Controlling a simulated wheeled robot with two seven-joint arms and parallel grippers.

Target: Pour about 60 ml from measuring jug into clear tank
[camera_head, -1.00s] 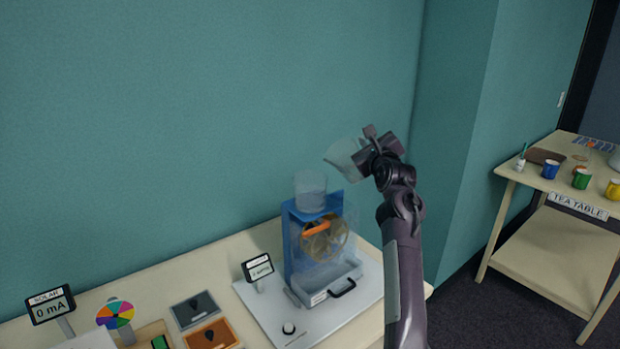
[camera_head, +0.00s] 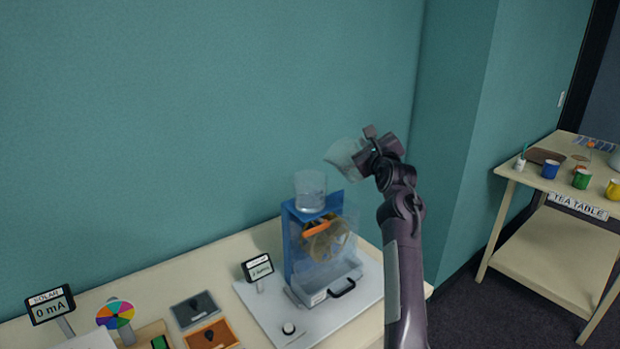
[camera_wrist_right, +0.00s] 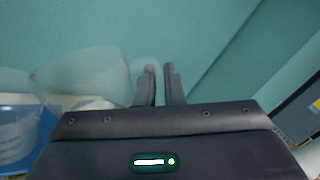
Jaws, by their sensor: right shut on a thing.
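The clear measuring jug (camera_head: 346,156) is tilted in the head view, its mouth toward the left. My right gripper (camera_head: 368,152) is shut on it and holds it above and to the right of the clear tank (camera_head: 310,192). The tank stands on top of a blue stand (camera_head: 290,240) that has a wheel in it. In the right wrist view the jug (camera_wrist_right: 85,75) is a faint see-through shape left of the gripper fingers (camera_wrist_right: 160,85). I cannot make out a stream between jug and tank. The left gripper is out of view.
The stand rests on a white base plate (camera_head: 350,318) with a small display (camera_head: 258,268) and a knob. A solar display (camera_head: 49,304), a colour wheel (camera_head: 115,313) and dark and orange tiles are at the left. A tea table (camera_head: 540,192) with mugs stands at the right.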

